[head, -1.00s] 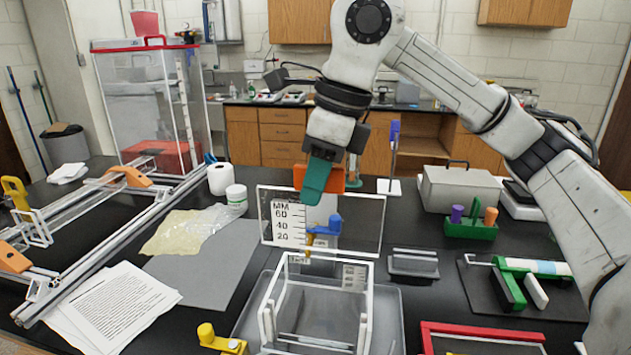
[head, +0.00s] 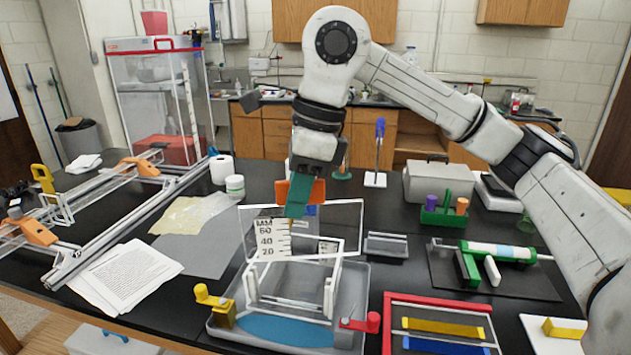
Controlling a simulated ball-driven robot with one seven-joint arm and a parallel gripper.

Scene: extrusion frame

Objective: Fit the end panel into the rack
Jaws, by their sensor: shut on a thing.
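The end panel (head: 340,218) is a clear plate with a white MM scale on its left half. My gripper (head: 297,207), with teal fingers, is shut on its upper edge. The panel is slightly tilted in the head view, its left side lower. The rack (head: 331,290) is a pale open frame in a grey tray (head: 222,333). The panel's lower edge overlaps the rack's far top edge in the picture; I cannot tell whether they touch. The fingers and an orange part hide some of the panel's top.
A yellow clamp (head: 216,304) and a red-handled clamp (head: 364,322) flank the tray's near side. A red frame (head: 438,303) lies to the right. A grey slotted block (head: 387,246) stands right of the panel. Papers (head: 127,278) lie left.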

